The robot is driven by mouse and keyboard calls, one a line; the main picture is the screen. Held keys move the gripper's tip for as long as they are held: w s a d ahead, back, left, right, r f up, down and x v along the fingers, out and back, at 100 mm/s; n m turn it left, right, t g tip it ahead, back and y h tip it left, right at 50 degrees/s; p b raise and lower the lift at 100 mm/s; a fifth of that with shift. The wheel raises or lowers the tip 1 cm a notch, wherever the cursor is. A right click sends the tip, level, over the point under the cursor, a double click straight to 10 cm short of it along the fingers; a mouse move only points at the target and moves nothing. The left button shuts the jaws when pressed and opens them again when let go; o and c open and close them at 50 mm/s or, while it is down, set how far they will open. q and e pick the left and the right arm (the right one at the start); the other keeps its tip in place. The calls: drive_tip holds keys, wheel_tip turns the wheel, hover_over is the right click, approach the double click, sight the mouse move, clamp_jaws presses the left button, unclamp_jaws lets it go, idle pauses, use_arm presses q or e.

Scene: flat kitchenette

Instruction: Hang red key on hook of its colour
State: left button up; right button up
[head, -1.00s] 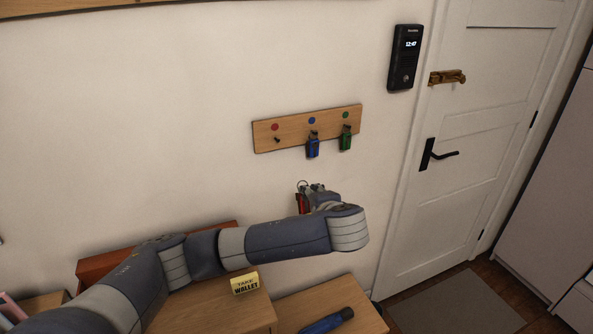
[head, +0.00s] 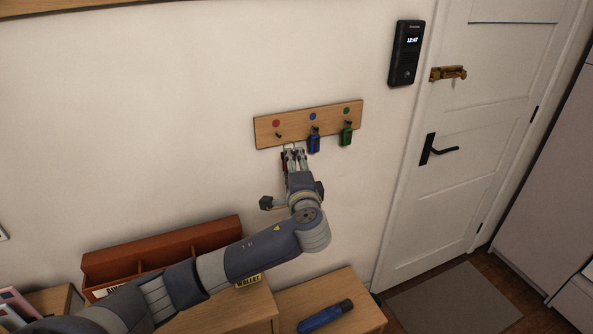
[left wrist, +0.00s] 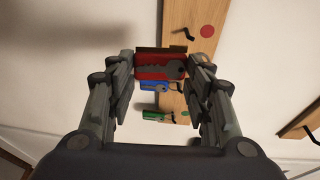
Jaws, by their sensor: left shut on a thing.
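The wooden hook board (head: 295,128) is on the wall with red, blue and green dots. The hook under the red dot (head: 276,123) is bare; that hook (left wrist: 183,35) and the red dot (left wrist: 207,32) also show in the left wrist view. My left gripper (head: 294,152) is just below the board, shut on the red key (left wrist: 161,67), which sits between its fingertips. In the head view the red key (head: 284,161) is mostly hidden by the fingers. The blue key (head: 313,141) and the green key (head: 346,134) hang on their hooks. My right gripper is out of view.
Right of the board are a wall device with a clock (head: 405,53) and a white door with a black handle (head: 437,150). Below are a red-brown organiser (head: 165,250) and a wooden shelf with a blue-black object (head: 326,317). The wall around the board is clear.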

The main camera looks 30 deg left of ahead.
use_arm(q)
drive_tip(key=shift+w+a+f+b, duration=0.15)
drive_tip(key=shift+w+a+b, duration=0.4)
drive_tip(key=shift+w+a, duration=0.6)
drive_tip(key=shift+w+a+f+b, duration=0.3)
drive_tip(key=shift+w+a+b, duration=0.2)
drive_tip(key=shift+w+a, duration=0.25)
drive_tip(key=shift+w+a+f+b, duration=0.25)
drive_tip(key=shift+w+a+b, duration=0.3)
drive_tip(key=shift+a, duration=0.25)
drive_tip(key=o, duration=1.1)
